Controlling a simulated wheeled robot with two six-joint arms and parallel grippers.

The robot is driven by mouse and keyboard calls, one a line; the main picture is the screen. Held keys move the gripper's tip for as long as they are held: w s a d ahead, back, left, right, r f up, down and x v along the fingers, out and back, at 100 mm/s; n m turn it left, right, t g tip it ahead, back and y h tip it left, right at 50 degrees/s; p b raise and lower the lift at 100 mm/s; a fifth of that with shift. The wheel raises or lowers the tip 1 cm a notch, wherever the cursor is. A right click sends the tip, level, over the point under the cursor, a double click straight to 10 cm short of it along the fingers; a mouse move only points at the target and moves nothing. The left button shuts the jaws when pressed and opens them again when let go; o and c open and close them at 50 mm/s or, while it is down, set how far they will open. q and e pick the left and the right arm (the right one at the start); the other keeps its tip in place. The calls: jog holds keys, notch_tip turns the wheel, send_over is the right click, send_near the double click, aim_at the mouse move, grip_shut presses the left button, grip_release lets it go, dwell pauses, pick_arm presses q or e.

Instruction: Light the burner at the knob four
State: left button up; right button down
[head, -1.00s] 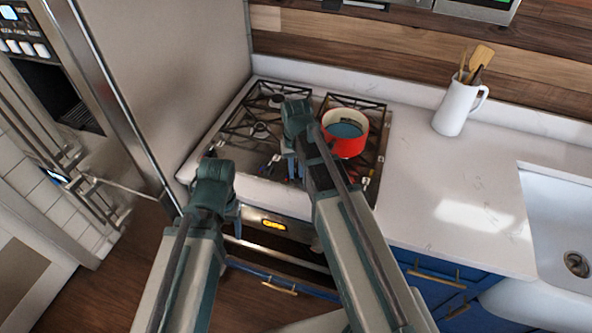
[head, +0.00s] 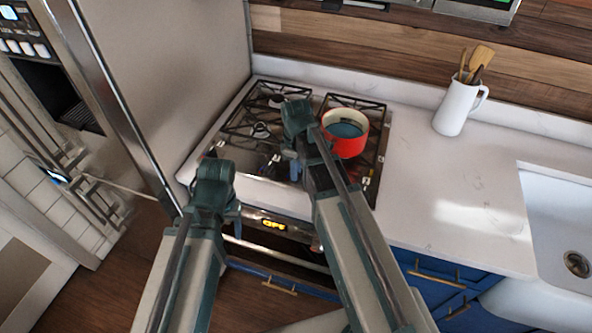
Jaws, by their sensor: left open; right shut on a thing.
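The gas cooktop (head: 236,152) has black grates and sits in the pale counter. My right gripper (head: 294,172) points down at the cooktop's front part, left of the red pot. It is shut on what seems to be a knob, mostly hidden by the gripper and wrist; I cannot tell which knob by number. My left gripper (head: 236,214) is open and empty by the cooktop's front edge, partly hidden by its own wrist. No flame can be made out clearly at the burners.
A red pot (head: 352,147) stands on the right grates, close beside my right forearm. A white jug (head: 453,110) with wooden utensils is on the counter at right. A sink (head: 560,215) lies further right. A tall steel-sided cabinet (head: 170,75) borders the cooktop's left.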

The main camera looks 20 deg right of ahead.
jog(key=shift+n, duration=2.2)
jog(key=c, duration=0.8)
grip_release()
jog(key=shift+r, duration=0.15)
notch_tip(320, 180, up, 14)
jog(key=p, duration=1.4)
jog(key=shift+f, duration=0.25)
